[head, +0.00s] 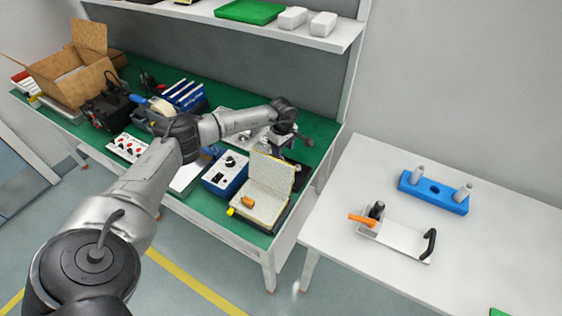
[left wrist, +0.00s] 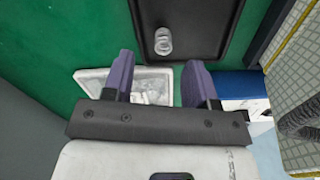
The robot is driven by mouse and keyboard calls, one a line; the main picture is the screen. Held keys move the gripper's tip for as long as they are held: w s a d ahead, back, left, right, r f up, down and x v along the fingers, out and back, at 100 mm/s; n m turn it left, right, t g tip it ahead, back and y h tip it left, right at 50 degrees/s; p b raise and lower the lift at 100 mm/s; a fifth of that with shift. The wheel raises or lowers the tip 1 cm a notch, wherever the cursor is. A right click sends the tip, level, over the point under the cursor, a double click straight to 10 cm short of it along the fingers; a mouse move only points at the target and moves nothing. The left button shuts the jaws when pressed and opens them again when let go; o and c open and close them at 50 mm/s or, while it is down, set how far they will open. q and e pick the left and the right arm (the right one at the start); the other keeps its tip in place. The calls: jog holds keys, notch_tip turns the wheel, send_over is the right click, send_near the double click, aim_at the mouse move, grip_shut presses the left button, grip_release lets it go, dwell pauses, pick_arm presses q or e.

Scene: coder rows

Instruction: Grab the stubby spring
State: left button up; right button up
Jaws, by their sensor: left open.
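A short, pale, shiny coil, which looks like the stubby spring (left wrist: 163,42), sits on a black tray (left wrist: 205,42) in the left wrist view. My left gripper (left wrist: 160,78) is open, with its two purple fingers spread and nothing visible between them. The spring shows just beyond the fingertips, roughly in line with the gap, and apart from them. In the head view my left gripper (head: 287,143) hangs over the back right of the green bench, and I cannot make out the spring there. My right gripper is not in view.
A white bin (left wrist: 92,82) with clear pieces lies partly behind the left finger. A blue box (head: 225,172) and an open notebook-like board (head: 270,175) stand at the bench front. A shelf (head: 335,36) overhangs the back. A white table (head: 335,215) stands at right.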

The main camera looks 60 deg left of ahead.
pick_arm(q)
jog(key=f, duration=0.3)
jog(key=f+b, duration=0.1)
jog(key=f, duration=0.1)
jog(key=shift+s, duration=0.25)
grip_shut()
jog(key=shift+r, duration=0.1)
